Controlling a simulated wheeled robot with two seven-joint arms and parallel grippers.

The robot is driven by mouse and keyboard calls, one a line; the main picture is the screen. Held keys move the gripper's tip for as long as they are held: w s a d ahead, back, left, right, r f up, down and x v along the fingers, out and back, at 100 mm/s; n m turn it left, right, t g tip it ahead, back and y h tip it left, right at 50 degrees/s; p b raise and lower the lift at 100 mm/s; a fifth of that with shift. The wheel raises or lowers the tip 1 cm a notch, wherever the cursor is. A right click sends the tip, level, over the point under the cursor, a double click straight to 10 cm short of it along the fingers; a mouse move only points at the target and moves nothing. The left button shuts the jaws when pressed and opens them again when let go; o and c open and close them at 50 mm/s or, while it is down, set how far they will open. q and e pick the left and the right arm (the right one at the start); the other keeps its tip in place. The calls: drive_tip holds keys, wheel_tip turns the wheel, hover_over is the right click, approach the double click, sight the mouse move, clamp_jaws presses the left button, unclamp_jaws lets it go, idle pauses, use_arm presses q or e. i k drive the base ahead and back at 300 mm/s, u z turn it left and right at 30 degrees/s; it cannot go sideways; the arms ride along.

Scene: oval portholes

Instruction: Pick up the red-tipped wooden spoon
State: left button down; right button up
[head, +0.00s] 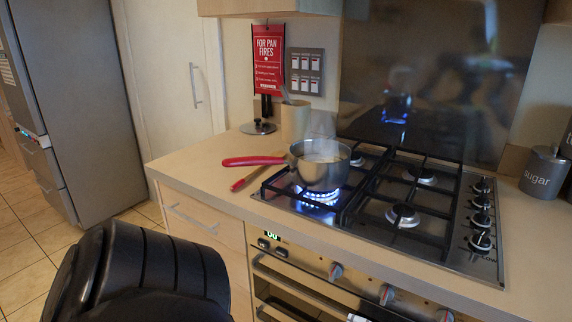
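A wooden spoon with a red tip (248,179) lies on the light worktop (196,163), left of the hob. Its red end points toward the front edge of the worktop, and its other end runs back under or behind the pan's red handle. A steel saucepan (320,172) with a red handle (254,161) stands on the lit front left burner, its handle pointing left above the spoon. A black part of my arm shows at the lower left. Neither of my grippers is in view.
Blue flames (320,197) burn under the pan, and steam rises from it. A utensil pot (294,121) and a dark lid (258,127) stand behind. The hob (403,216) has several unlit burners. The worktop left of the spoon is clear. An oven (300,285) is below.

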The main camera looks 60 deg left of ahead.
sight(279, 153)
drive_tip(key=u, duration=2.2)
